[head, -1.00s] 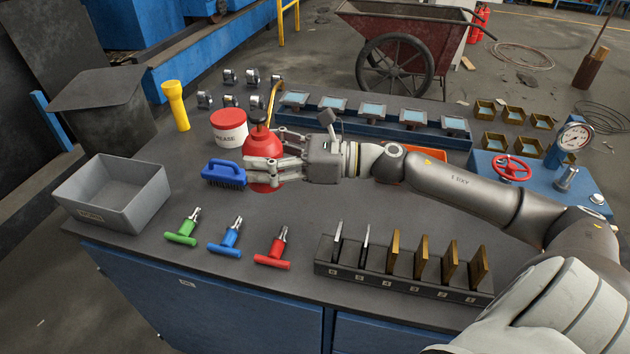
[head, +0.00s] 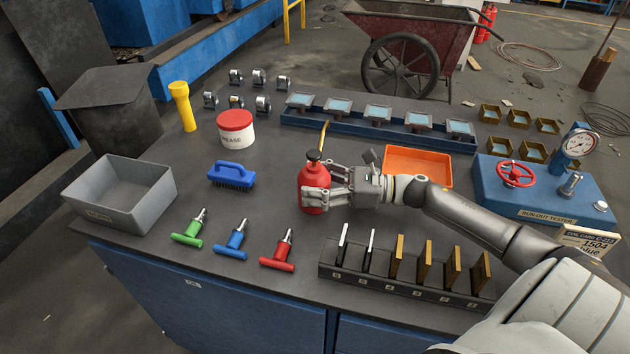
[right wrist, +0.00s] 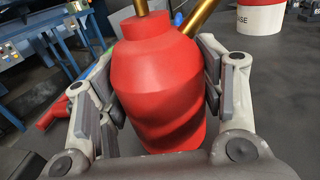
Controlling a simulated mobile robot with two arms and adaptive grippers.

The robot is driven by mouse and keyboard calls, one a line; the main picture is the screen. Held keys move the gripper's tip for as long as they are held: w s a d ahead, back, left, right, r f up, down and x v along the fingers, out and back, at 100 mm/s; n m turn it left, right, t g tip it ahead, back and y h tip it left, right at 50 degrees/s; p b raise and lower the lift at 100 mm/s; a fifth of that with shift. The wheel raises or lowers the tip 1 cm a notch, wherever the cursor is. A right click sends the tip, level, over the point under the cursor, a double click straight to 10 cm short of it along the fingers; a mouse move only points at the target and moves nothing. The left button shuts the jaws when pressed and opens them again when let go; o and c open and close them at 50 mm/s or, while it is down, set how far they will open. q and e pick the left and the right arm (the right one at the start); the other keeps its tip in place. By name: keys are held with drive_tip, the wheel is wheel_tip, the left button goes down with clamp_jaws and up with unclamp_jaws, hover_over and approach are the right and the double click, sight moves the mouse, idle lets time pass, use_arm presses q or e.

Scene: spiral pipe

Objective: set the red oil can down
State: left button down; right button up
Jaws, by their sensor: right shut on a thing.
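The red oil can (head: 313,178) stands upright over the middle of the bench, with a black cap and a brass spout. My right gripper (head: 328,197) comes in from the right and is shut on the can's body. In the right wrist view the can (right wrist: 158,85) fills the space between both fingers of the gripper (right wrist: 160,95). The can's base looks at or very near the bench top; I cannot tell if it touches. My left gripper is not in view.
An orange tray (head: 418,163) lies right of the can. A blue brush (head: 232,175) and a grease tub (head: 236,129) are to its left. T-handled tools, the red one (head: 278,251) nearest, and a slotted rack (head: 400,280) lie in front. Bench top between brush and can is clear.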

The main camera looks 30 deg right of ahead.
drive_tip(key=shift+f+b, duration=0.15)
drive_tip(key=shift+b, duration=0.15)
drive_tip(key=o, duration=1.1)
drive_tip(key=shift+c, duration=0.2)
drive_tip(key=shift+o, duration=1.2)
drive_tip(key=shift+r+p, duration=0.25)
drive_tip(key=shift+p, duration=0.05)
drive_tip(key=shift+s+d+f, duration=0.2)
drive_tip(key=shift+s+d, duration=0.05)
drive_tip(key=b+v, duration=0.2)
drive_tip(key=v, duration=0.9)
drive_tip(key=shift+s+d+r, duration=0.1)
drive_tip(key=shift+d+r, duration=0.05)
